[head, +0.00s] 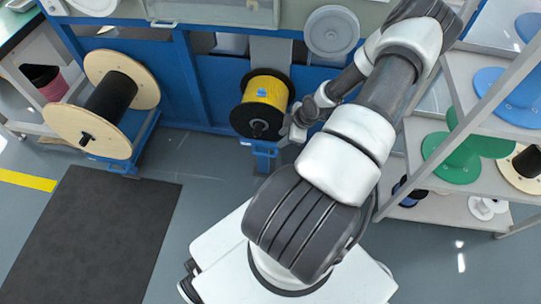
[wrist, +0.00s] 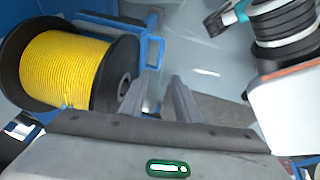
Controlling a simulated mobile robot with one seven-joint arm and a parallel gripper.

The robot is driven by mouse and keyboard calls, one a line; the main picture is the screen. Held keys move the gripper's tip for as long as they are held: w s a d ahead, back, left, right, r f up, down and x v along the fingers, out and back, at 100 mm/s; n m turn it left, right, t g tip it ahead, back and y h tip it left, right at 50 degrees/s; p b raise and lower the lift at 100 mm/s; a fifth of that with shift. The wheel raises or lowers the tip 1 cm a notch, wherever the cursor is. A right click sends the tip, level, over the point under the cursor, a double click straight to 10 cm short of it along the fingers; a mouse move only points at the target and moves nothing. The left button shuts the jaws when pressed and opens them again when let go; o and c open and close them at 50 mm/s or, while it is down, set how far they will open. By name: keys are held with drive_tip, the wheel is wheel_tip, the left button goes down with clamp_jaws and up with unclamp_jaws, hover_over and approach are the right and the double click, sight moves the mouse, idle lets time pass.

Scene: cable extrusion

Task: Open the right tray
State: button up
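The right tray (head: 265,153) is a blue metal frame low at the machine, under a black-flanged spool of yellow cable (head: 266,90). Most of its length is hidden by the spool. In the wrist view, blue frame parts (wrist: 152,50) show beside the yellow spool (wrist: 62,70). My gripper (head: 297,134) is just right of the yellow spool in the head view. In the wrist view its two grey fingers (wrist: 157,98) are apart, with part of the blue frame seen between and beyond them. I cannot tell whether they touch it.
A wooden-flanged black spool (head: 108,97) sits on another blue stand at left. A shelf rack (head: 455,75) with green and blue reels stands at right. A dark mat (head: 95,235) lies on the floor at front left. Grey floor (head: 215,165) is clear before the machine.

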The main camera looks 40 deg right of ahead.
drive_tip(key=b+x, duration=0.5)
drive_tip(key=x, duration=1.2)
drive_tip(key=shift+w+a+f, duration=0.15)
drive_tip(key=shift+f, duration=0.2)
clamp_jaws()
